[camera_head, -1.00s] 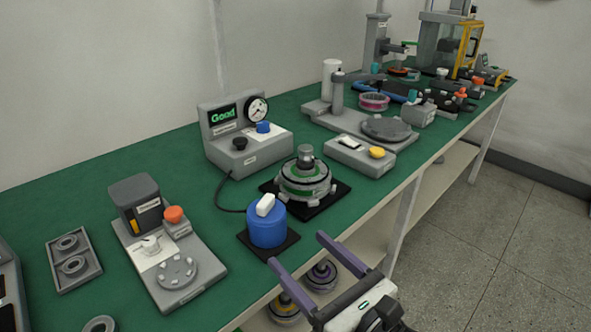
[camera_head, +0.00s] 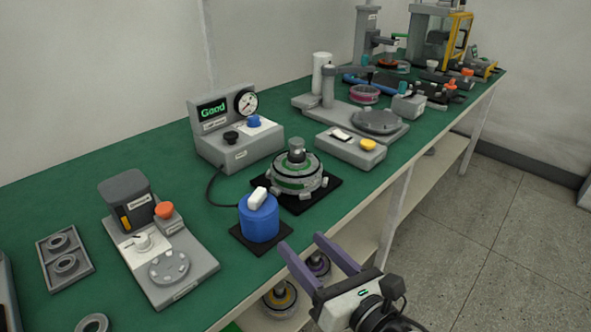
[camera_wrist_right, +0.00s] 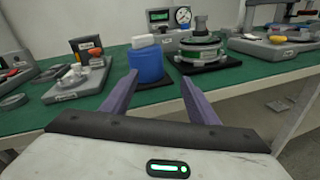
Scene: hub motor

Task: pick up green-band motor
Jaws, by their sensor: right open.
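The green-band motor (camera_head: 295,176), a round grey metal hub with a green band and a short post on top, sits upright on a black pad (camera_head: 328,190) near the front edge of the green table. It also shows in the right wrist view (camera_wrist_right: 201,55), to the right beyond the fingers. My right gripper (camera_head: 301,245) is open and empty, in front of the table edge, below and apart from the motor. In the right wrist view its two purple fingers (camera_wrist_right: 156,95) are spread, with the blue cylinder straight ahead between them. My left gripper is out of view.
A blue cylinder with a white top (camera_head: 259,218) stands just left of the motor. A grey tester reading "Good" (camera_head: 232,150) is behind it. A yellow-button box (camera_head: 351,148) is to its right. A lower shelf holds motors with yellow (camera_head: 279,297) and purple (camera_head: 317,265) bands.

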